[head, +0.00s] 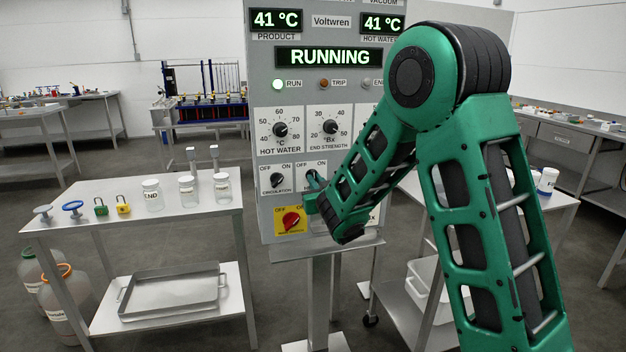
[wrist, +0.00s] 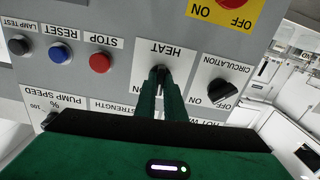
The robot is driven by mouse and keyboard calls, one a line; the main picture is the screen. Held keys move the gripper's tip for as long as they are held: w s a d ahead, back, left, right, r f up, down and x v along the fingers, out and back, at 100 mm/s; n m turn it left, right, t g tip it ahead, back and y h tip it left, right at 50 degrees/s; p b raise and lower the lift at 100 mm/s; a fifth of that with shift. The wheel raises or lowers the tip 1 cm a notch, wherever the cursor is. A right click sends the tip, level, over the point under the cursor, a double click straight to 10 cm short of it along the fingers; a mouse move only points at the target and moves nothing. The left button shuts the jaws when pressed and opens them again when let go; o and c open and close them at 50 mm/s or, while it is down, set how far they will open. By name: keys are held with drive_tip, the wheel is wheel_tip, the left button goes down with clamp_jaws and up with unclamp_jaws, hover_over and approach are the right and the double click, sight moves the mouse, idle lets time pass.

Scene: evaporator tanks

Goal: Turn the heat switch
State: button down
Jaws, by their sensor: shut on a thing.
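The heat switch sits on its white HEAT plate (wrist: 172,58) on the grey control panel, seen upside down in the wrist view. My gripper (wrist: 160,80) is shut on the switch knob, and its green fingers hide most of the knob, so its angle is hard to tell. In the head view my gripper (head: 313,182) reaches the panel from the right, at the plate beside the circulation switch (head: 277,180). The circulation knob also shows in the wrist view (wrist: 222,91). The display (head: 329,57) reads RUNNING and the green run lamp (head: 278,85) is lit.
A red switch on a yellow plate (head: 291,220) is just below the circulation switch. Red stop (wrist: 100,62) and blue reset (wrist: 61,53) buttons lie close beside the heat plate. A steel table (head: 140,205) with jars and padlocks stands left of the panel.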

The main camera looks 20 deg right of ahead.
drive_tip(key=shift+f, duration=0.1)
drive_tip(key=shift+m, duration=1.1)
drive_tip(key=shift+a+m, duration=0.1)
drive_tip(key=shift+m, duration=0.9)
drive_tip(key=shift+m, duration=2.1)
